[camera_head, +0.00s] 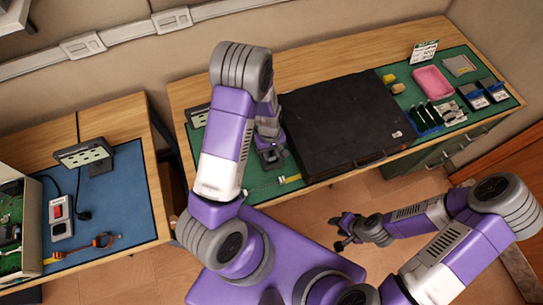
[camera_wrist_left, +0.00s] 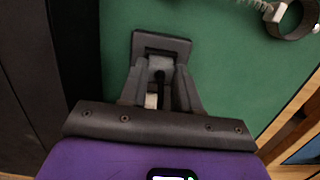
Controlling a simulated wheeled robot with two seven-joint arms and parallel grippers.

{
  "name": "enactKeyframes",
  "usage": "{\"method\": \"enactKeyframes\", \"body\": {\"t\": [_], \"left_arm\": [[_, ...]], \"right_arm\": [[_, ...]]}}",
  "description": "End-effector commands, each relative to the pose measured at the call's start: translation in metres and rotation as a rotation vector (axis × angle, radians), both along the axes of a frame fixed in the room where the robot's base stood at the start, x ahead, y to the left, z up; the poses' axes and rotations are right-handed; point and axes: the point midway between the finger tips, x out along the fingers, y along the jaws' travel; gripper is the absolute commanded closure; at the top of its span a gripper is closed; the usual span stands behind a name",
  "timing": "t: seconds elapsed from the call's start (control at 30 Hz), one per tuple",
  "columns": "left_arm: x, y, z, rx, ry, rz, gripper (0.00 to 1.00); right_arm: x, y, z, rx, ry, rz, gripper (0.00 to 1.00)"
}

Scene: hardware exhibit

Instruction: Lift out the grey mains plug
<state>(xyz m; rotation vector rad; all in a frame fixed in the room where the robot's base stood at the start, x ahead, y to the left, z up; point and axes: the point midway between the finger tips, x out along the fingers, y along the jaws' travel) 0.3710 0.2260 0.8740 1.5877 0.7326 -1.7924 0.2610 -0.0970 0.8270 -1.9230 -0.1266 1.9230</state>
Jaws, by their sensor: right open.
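My left gripper (camera_head: 270,150) is low over the green mat, just left of the black case. In the left wrist view its fingers (camera_wrist_left: 161,75) reach down to a small dark grey tray-like holder (camera_wrist_left: 142,40). A dark piece and a small white piece show between the fingers. I cannot tell whether either is the grey mains plug, or whether the fingers touch anything. The holder also shows below the gripper in the head view (camera_head: 272,158). My right gripper (camera_head: 341,232) is open and empty, above the floor in front of the table.
The large black case (camera_head: 345,115) lies close to my left gripper's right.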

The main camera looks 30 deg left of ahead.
Motion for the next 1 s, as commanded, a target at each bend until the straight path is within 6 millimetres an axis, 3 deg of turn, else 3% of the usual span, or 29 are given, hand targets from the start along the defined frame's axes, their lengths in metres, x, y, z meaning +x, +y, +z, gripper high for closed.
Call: {"method": "enactKeyframes", "body": {"t": [0.37,0.8,1.0], "left_arm": [[0.001,0.000,0.004,0.000,-0.001,-0.001,0.86],[0.001,-0.001,0.083,-0.001,-0.005,-0.002,0.86],[0.000,0.000,0.100,0.000,-0.001,0.000,0.86]], "right_arm": [[0.000,0.000,0.001,0.000,0.000,0.000,0.57],[0.000,0.000,0.013,0.000,0.000,0.000,0.57],[0.000,0.000,0.015,0.000,0.000,0.000,0.57]]}}
